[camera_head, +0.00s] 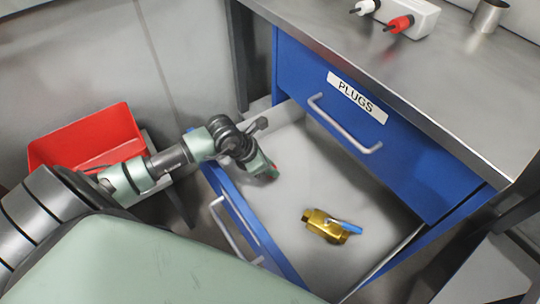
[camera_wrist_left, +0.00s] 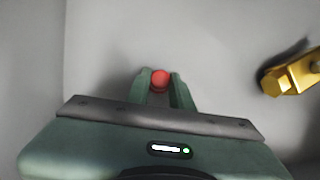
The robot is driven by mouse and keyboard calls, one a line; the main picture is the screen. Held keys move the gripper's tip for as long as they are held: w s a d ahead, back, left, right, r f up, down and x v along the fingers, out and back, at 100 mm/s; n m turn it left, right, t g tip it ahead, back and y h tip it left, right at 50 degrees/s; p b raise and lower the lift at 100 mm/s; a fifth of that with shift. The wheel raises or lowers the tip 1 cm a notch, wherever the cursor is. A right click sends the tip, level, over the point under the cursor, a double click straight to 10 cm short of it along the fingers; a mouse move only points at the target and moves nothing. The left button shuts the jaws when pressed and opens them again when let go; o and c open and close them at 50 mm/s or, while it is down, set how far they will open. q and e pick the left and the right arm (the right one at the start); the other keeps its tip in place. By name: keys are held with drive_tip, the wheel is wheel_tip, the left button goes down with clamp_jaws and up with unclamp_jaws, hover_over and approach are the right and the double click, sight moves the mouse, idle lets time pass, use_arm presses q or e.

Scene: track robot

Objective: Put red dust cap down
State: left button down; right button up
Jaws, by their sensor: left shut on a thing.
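The red dust cap (camera_wrist_left: 160,78) is held between the fingertips of my left gripper (camera_wrist_left: 160,88) in the left wrist view. In the head view the left gripper (camera_head: 270,174) is over the open drawer's pale floor (camera_head: 300,170), near its left side. I cannot tell whether the cap touches the drawer floor. My right gripper is not in view.
A brass valve with a blue handle (camera_head: 328,226) lies in the open drawer. A closed blue drawer labelled PLUGS (camera_head: 350,130) is above it. A red bin (camera_head: 90,138) stands at left. The metal bench top (camera_head: 420,80) holds a white block with plugs (camera_head: 400,18) and a metal cup (camera_head: 488,15).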

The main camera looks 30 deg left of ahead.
use_arm(q)
drive_tip(key=shift+f, duration=0.15)
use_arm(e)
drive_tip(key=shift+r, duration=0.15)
use_arm(q)
drive_tip(key=c, duration=1.2)
unclamp_jaws()
drive_tip(key=shift+c, duration=0.2)
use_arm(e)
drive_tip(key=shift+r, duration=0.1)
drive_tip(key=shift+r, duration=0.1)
use_arm(q)
drive_tip(key=p+v, duration=0.2)
drive_tip(key=v, duration=1)
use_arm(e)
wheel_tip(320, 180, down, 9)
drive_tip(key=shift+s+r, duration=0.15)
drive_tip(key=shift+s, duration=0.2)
